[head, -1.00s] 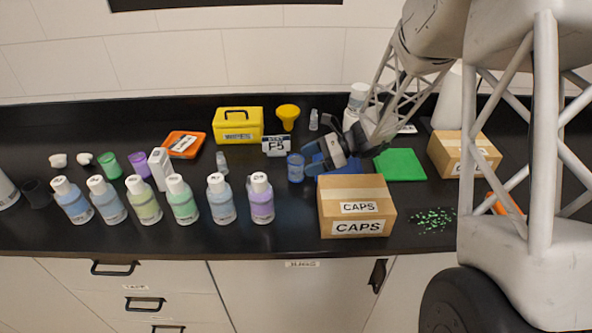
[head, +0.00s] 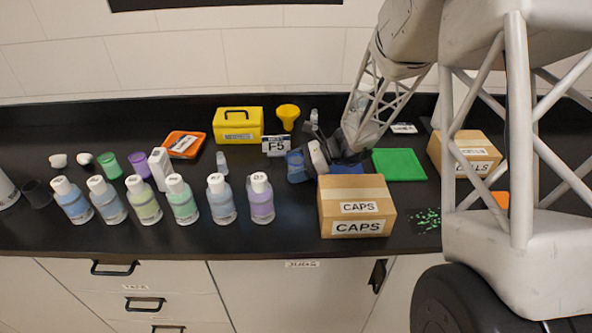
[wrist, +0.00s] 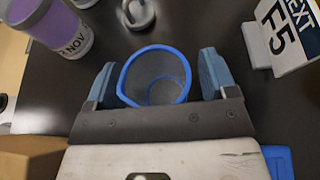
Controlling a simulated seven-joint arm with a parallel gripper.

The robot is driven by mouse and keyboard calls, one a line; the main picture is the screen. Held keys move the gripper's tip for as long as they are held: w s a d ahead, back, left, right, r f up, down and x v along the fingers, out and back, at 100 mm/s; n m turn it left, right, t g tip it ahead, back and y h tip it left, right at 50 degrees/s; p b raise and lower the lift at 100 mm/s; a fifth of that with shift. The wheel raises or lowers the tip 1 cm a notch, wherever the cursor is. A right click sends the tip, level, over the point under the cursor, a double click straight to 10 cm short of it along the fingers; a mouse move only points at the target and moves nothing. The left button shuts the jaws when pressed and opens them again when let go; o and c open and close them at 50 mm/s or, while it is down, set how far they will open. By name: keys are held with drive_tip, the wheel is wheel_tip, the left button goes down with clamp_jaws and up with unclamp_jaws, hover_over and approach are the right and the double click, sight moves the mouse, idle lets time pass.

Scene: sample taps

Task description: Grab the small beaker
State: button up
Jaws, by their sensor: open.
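The small beaker (wrist: 156,82) has a blue rim and stands on the dark bench. In the wrist view it sits between the two fingers of my gripper (wrist: 158,76). The fingers are apart, one on each side, with a narrow gap visible at the right; contact at the left is hard to tell. In the head view the beaker (head: 294,168) is left of the cardboard caps box and partly covered by my gripper (head: 305,152).
A caps box (head: 357,206) stands close in front. A purple bottle (head: 260,198) is to the left, an F5 sign (head: 276,146) behind. A blue mat (wrist: 277,162) and a green mat (head: 399,164) lie to the right. A small clear bottle (wrist: 138,14) stands nearby.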

drive_tip(key=shift+c, duration=0.3)
drive_tip(key=c, duration=0.9)
drive_tip(key=shift+r, duration=0.2)
drive_tip(key=shift+r, duration=4.85)
